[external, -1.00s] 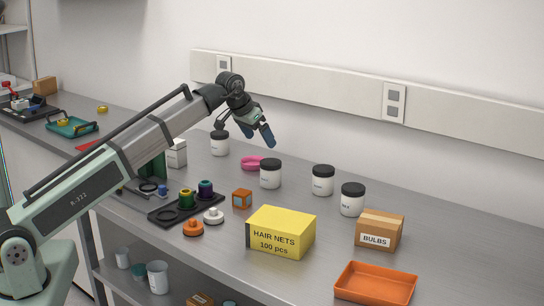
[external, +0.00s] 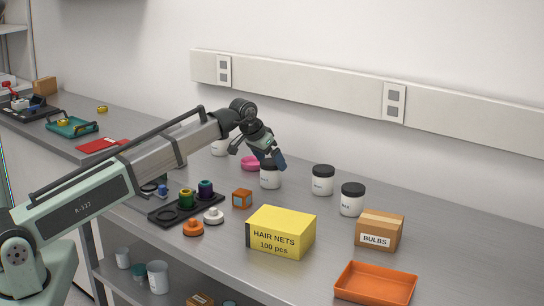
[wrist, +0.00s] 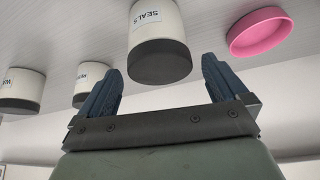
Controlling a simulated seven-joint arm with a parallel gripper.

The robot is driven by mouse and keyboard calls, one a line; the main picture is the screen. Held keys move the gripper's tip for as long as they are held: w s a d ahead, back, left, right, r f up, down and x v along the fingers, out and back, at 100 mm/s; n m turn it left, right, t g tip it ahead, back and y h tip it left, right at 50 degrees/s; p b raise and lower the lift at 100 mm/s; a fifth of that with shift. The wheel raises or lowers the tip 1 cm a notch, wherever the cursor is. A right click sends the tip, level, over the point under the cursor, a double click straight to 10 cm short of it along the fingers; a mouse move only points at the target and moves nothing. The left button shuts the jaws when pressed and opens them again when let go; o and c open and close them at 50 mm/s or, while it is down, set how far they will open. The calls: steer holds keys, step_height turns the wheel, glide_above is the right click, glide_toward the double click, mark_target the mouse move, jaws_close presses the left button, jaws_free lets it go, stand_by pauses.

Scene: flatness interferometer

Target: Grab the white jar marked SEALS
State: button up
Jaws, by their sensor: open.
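The white jar marked SEALS (wrist: 156,22) has a dark lid and a readable label in the wrist view. It lies ahead of my gripper (wrist: 160,72), whose blue fingers are spread apart with the lid lined up between them. In the external view the jar (external: 270,180) stands on the bench, its lid partly hidden by my gripper (external: 260,157), which is tilted just above it. My gripper is open and empty. I cannot tell whether a finger touches the lid.
A pink ring-shaped dish (external: 250,163) sits close by on the left. A yellow HAIR NETS box (external: 281,232) and small orange box (external: 242,198) stand in front.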

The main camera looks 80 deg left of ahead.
steer(key=shift+x, duration=1.8)
steer(key=shift+s+f, duration=0.1)
steer(key=shift+c, duration=0.5)
steer(key=c, duration=1)
